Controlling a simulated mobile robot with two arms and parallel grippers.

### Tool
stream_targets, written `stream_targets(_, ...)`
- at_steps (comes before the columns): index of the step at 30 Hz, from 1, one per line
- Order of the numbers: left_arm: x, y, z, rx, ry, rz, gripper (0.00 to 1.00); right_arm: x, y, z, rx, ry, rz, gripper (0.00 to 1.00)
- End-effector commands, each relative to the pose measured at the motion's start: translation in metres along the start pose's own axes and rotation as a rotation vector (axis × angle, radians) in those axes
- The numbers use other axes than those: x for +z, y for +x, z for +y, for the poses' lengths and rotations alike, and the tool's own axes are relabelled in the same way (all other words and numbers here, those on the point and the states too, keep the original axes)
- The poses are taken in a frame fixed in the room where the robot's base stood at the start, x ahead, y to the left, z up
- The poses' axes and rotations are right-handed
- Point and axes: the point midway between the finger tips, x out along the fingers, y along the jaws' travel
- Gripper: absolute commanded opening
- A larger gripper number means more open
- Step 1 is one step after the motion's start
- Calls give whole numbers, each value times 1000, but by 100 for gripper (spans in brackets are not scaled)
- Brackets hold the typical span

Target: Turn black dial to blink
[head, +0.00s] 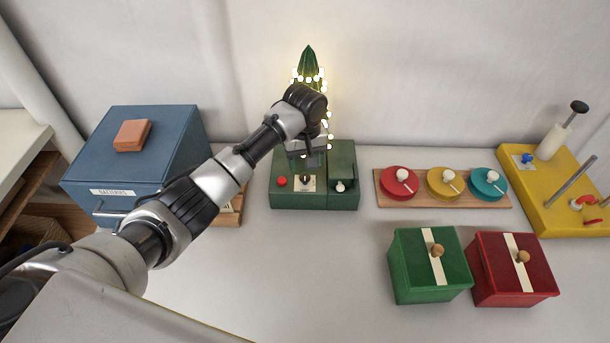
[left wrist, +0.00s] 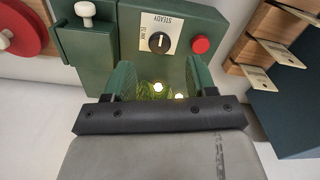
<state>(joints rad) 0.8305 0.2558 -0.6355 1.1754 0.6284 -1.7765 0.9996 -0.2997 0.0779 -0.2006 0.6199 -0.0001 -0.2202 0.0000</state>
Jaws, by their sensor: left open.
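The black dial (left wrist: 160,42) sits on a pale label plate on the green box (head: 272,198); in the head view the dial (head: 306,180) is small and partly shadowed. The plate reads STEADY above the dial and BLINK at its left in the left wrist view. The dial's white mark runs roughly up and down there, towards STEADY. My left gripper (head: 306,160) is over the box, just behind the dial. Its two green-looking fingers stand apart and empty in the left wrist view (left wrist: 161,78), with the dial beyond their tips. My right gripper is not in view.
A red button (head: 282,181) is beside the dial and a white-knobbed lever (head: 340,186) is on the other side. A lit green tree (head: 309,60) stands behind. A blue drawer box (head: 170,150) is left; colored discs (head: 445,182) are right.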

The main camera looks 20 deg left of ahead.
Motion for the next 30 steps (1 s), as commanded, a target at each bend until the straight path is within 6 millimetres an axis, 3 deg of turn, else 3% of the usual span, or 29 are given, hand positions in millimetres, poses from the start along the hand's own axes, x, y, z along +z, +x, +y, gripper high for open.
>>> stream_targets(3, 0, 24, 0, -3, -1, -2, 56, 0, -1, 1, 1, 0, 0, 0)
stream_targets(9, 0, 51, 0, -1, -1, -1, 56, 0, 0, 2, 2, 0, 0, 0)
stream_targets(21, 0, 60, 0, 1, 0, 1, 56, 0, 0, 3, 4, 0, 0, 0)
stream_targets(23, 0, 60, 0, 1, 0, 1, 50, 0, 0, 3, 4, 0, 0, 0)
stream_targets(30, 0, 60, 0, 0, 0, 1, 14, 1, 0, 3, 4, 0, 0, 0)
